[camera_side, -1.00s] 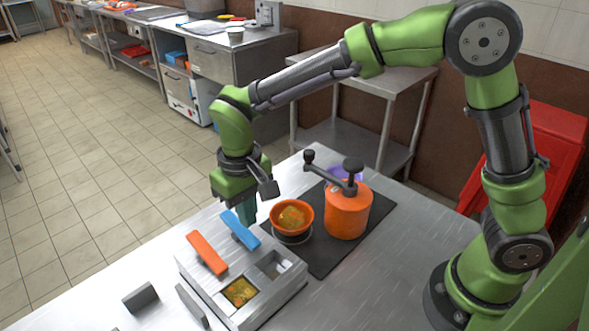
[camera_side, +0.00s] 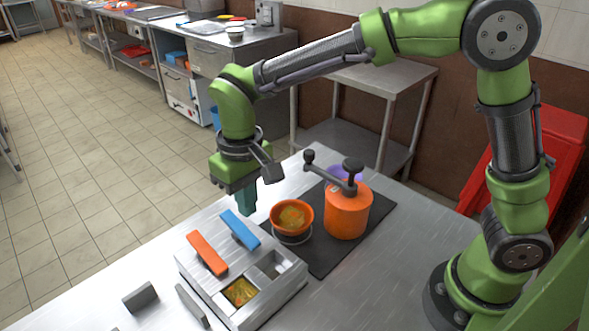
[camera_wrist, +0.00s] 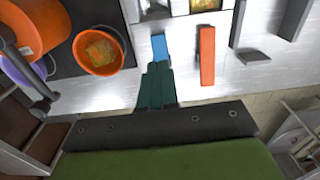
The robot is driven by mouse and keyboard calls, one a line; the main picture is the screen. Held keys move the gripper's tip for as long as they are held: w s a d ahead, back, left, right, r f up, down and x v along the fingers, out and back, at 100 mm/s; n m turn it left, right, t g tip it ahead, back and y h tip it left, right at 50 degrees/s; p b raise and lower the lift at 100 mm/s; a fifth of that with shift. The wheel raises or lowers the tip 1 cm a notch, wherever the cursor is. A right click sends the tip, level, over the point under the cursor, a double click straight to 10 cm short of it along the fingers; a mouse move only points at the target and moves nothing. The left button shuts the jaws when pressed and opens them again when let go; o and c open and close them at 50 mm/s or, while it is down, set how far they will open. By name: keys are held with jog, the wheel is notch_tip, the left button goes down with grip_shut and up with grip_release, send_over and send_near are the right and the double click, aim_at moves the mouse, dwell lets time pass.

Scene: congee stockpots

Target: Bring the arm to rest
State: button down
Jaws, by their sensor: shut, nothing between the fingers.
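My gripper (camera_side: 246,200) hangs fingers down above the far edge of the metal table, behind the blue handle (camera_side: 240,228). Its teal fingers are together with nothing between them. In the wrist view, my gripper (camera_wrist: 157,75) points toward the blue handle (camera_wrist: 159,47), and the orange handle (camera_wrist: 207,55) lies to its right. In the side view, the orange handle (camera_side: 207,252) rests across the steel two-well unit (camera_side: 250,313). An orange bowl (camera_side: 275,221) with yellowish food stands on a ring stand to the right of my gripper, apart from it.
An orange pot (camera_side: 346,218) with a dark crank stands on a black mat (camera_side: 322,262), with a purple item (camera_side: 345,172) behind it. A dark grey block (camera_side: 140,297) and an upright plate (camera_side: 192,305) stand at the front left. The table's right part (camera_side: 390,270) is clear.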

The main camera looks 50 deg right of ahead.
jog(key=s+d+r+m+t+y, duration=0.1)
jog(key=s+d+r+m+t, duration=0.1)
jog(key=s+d, duration=0.4)
jog(key=s+d+r+m+t, duration=0.2)
jog(key=s+d+r+t, duration=0.3)
jog(key=d, duration=0.6)
jog(key=s+r, duration=0.1)
jog(key=s, duration=0.1)
jog(key=shift+s+d+r+y, duration=0.25)
jog(key=shift+s+d+y, duration=0.05)
jog(key=shift+d+y, duration=0.1)
